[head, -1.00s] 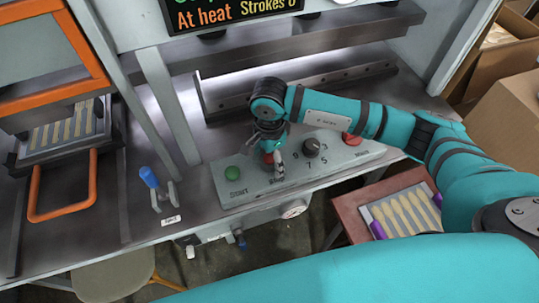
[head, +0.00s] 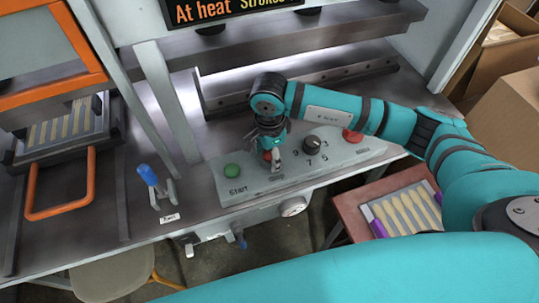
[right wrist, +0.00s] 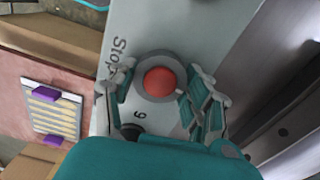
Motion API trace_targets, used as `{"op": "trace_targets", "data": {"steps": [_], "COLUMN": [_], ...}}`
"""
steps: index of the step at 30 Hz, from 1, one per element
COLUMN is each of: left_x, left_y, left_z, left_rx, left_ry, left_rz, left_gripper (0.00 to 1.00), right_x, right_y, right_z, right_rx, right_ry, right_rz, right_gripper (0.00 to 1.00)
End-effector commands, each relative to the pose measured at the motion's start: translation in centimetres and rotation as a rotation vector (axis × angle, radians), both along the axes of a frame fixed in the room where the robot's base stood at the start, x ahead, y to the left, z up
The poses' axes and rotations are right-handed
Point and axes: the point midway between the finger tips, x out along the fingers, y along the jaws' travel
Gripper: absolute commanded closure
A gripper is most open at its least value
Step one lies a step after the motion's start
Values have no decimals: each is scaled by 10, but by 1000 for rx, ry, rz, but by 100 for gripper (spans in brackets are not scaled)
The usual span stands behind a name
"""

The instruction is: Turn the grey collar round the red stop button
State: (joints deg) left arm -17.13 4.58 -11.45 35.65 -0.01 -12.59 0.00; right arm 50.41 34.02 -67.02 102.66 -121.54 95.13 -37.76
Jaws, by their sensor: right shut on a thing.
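The red stop button (right wrist: 160,82) sits on the sloped grey control panel beside the word "Stop", in the right wrist view. The grey collar (right wrist: 149,59) rings it. My right gripper (head: 271,158) points down over the button, its fingers on opposite sides of the collar and shut on it. In the head view the gripper hides most of the button and collar. My left gripper is not in view.
The panel also holds a green button (head: 232,171), a black numbered knob (head: 312,143) and another red button (head: 352,135). A blue-handled lever (head: 148,176) stands left. A tray of spoons (head: 408,209) lies at the right. Cardboard boxes (head: 515,115) stand beyond.

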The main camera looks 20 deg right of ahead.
Motion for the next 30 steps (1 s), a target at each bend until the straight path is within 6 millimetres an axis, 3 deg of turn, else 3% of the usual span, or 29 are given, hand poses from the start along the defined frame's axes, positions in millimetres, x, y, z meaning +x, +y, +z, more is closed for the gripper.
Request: {"op": "trace_targets", "data": {"steps": [15, 30], "left_x": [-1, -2], "left_y": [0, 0], "left_z": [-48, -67], "left_rx": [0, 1], "left_ry": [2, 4], "left_rz": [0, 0], "left_gripper": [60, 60], "right_x": [1, 0], "right_y": [0, 0], "right_z": [-3, 0], "right_rx": [1, 1], "right_ry": [-5, -3], "right_rz": [-402, -645], "right_gripper": [82, 82]}}
